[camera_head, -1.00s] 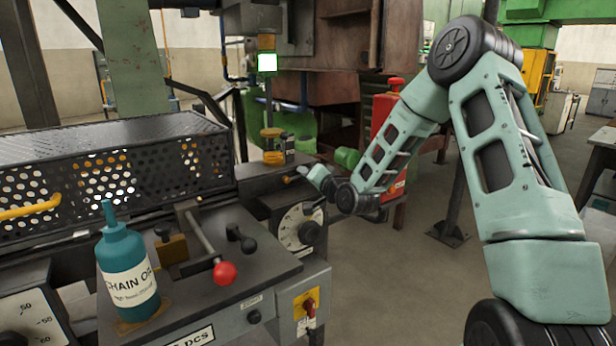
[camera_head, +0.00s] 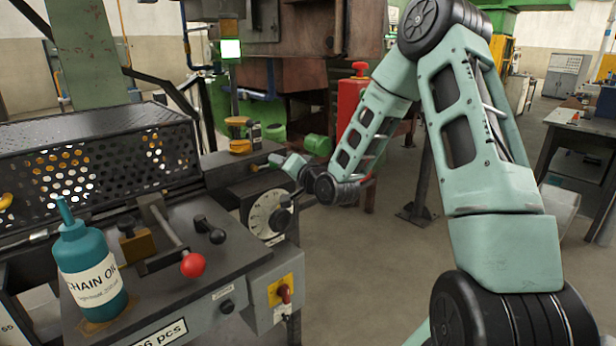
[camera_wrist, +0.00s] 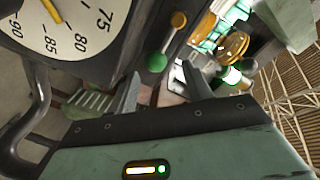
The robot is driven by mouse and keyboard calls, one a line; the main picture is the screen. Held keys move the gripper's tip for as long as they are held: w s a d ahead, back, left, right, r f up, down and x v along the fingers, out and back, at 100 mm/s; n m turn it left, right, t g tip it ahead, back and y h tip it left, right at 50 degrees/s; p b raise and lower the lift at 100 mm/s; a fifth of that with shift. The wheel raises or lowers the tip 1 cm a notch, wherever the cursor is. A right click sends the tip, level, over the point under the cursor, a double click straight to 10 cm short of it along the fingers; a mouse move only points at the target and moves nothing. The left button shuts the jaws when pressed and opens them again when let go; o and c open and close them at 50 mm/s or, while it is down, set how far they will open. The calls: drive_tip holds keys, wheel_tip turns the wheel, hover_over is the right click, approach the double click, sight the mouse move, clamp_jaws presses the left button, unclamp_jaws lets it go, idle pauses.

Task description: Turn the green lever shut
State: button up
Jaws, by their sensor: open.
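The green lever shows in the wrist view as a rounded green knob (camera_wrist: 157,62) next to a brass-coloured end (camera_wrist: 178,20), on a dark panel. My gripper (camera_wrist: 162,82) is open, its two fingers apart, with the knob just beyond and between the fingertips in the picture. I cannot tell whether they touch it. In the head view my gripper (camera_head: 278,161) is at the corner of the dark bench, close to a small brass piece (camera_head: 255,168). The green knob is not clear there.
A white dial (camera_head: 268,213) sits just below my gripper; it also fills the wrist view's upper left (camera_wrist: 70,30). A yellow-topped device (camera_head: 238,135) stands behind. A teal oil bottle (camera_head: 88,265) and a red-knobbed lever (camera_head: 192,264) are at left.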

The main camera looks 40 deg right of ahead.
drive_tip(key=s+r+p, duration=0.1)
drive_tip(key=s+p, duration=1.2)
drive_tip(key=shift+s+a+r, duration=0.15)
drive_tip(key=shift+s+a, duration=0.05)
drive_tip(key=shift+s, duration=0.2)
idle(0.3)
